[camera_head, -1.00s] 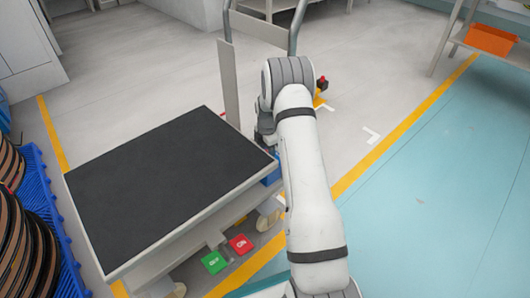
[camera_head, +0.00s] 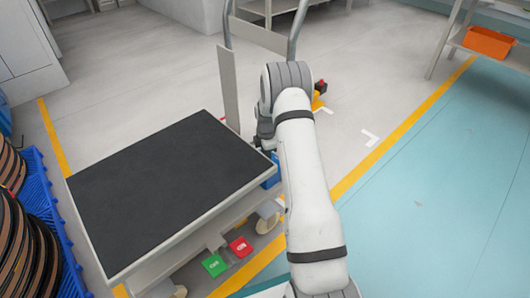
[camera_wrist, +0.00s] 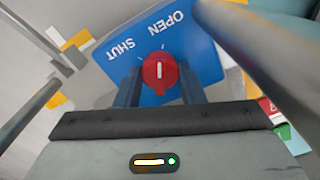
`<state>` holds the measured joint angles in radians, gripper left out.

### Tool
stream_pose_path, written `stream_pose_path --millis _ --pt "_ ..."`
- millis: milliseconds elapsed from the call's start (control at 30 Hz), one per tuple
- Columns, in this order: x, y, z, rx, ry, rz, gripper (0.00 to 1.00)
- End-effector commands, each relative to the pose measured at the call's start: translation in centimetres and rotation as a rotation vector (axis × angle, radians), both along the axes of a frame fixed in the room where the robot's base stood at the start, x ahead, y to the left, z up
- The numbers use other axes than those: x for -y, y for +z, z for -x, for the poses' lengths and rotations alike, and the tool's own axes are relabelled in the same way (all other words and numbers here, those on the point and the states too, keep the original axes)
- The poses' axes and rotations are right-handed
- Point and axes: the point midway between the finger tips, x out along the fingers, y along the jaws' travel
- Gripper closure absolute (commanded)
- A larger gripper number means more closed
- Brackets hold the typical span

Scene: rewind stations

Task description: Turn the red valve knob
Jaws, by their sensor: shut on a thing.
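The red valve knob (camera_wrist: 158,77) shows in the wrist view on a blue panel (camera_wrist: 205,62) marked OPEN and SHUT. A white line on the knob stands nearly upright in the picture, between the two words. My gripper (camera_wrist: 160,74) is shut on the knob, one dark finger on each side. In the head view, my arm hides the gripper and the knob. Only a bit of blue panel (camera_head: 271,171) shows there, beside the cart's right edge.
A cart with a black top (camera_head: 165,190) stands left of my arm, with green (camera_head: 214,265) and red (camera_head: 241,247) labelled pieces below. Reels in a blue crate (camera_head: 42,195) are at the far left. Open teal floor (camera_head: 445,170) lies at right.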

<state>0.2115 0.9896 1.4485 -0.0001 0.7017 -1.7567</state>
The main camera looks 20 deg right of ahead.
Motion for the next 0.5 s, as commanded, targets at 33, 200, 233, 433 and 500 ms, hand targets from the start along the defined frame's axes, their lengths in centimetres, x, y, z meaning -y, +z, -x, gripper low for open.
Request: stream_pose_path --millis 33,200,233,433,500 --pt "-0.01 0.16 0.17 -0.006 -0.028 -0.001 0.87" --pt "-0.02 -0.08 0.18 -0.006 -0.070 -0.001 0.87" --pt "-0.03 -0.10 0.18 -0.006 -0.070 -0.001 0.87" --pt "-0.06 -0.12 0.20 -0.007 -0.068 -0.001 0.63" --pt "-0.05 -0.11 0.19 -0.006 -0.067 -0.001 0.57"
